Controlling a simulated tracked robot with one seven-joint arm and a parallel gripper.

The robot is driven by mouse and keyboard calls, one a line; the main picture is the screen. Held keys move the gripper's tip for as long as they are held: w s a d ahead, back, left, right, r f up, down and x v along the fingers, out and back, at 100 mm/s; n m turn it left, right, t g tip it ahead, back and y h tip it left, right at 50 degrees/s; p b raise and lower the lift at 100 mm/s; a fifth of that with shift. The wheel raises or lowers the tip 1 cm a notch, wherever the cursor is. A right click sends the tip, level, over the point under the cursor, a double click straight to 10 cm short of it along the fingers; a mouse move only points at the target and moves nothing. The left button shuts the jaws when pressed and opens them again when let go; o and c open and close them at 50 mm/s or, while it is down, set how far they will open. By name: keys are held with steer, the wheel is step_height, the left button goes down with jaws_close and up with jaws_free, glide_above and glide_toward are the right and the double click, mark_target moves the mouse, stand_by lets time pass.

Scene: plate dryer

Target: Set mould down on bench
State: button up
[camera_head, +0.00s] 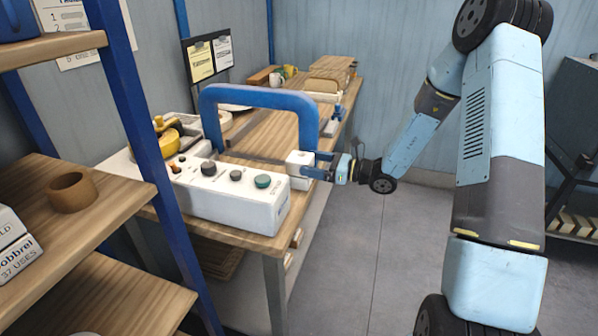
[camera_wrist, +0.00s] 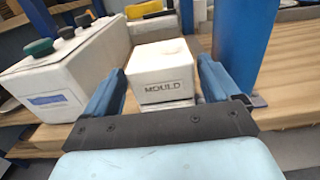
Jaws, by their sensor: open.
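The mould is a small white block (camera_wrist: 161,75) with "MOULD" on its face. In the wrist view it sits between my gripper's (camera_wrist: 158,90) two blue fingers, with a visible gap on the left side. In the head view the mould (camera_head: 299,166) is at the right edge of the wooden bench (camera_head: 245,236), beside the white control box. My gripper (camera_head: 318,170) reaches it from the right, its fingers open around it. The mould appears upright. Its underside is partly hidden, so I cannot tell exactly what it rests on.
A white control box (camera_head: 226,196) with knobs stands left of the mould. A blue arch frame (camera_head: 262,98) rises just behind it. Shelving with a brown ring (camera_head: 72,192) is at the left. The floor (camera_head: 375,260) right of the bench is clear.

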mark_target(300, 160)
steer(key=x, duration=0.4)
steer(key=shift+w+a, duration=0.2)
steer(key=shift+r, duration=0.1)
steer(key=c, duration=1.3)
